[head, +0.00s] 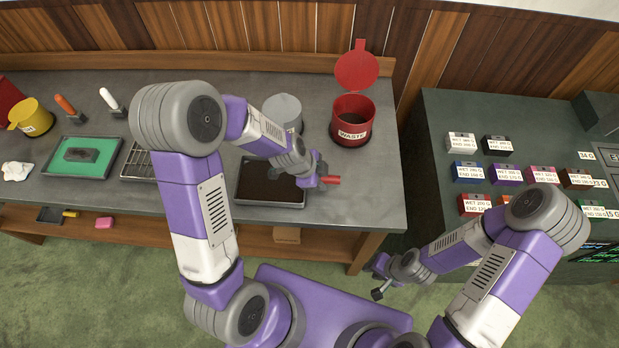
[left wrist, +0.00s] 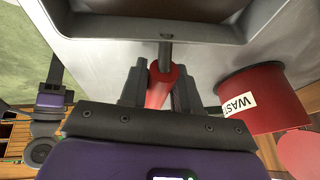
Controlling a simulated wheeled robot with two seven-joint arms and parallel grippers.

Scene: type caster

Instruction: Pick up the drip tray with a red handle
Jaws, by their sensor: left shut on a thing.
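The drip tray (head: 262,190) is a dark shallow tray with a grey rim, lying at the front edge of the grey workbench. Its red handle (head: 332,180) points right. In the left wrist view the tray's rim (left wrist: 150,33) is at the top and the red handle (left wrist: 160,88) runs between my fingers. My left gripper (head: 316,178) is shut on the red handle. Whether the tray is lifted off the bench I cannot tell. My right gripper (head: 382,282) hangs in front of the bench, away from the tray; its finger opening is too small to tell.
A red waste bin (head: 351,127) with a raised lid stands behind the handle. A grey container (head: 283,110) is behind the tray. A wire rack (head: 137,160) and a green-lined tray (head: 84,157) lie to the left. A dark counter with several labelled boxes (head: 507,175) stands right.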

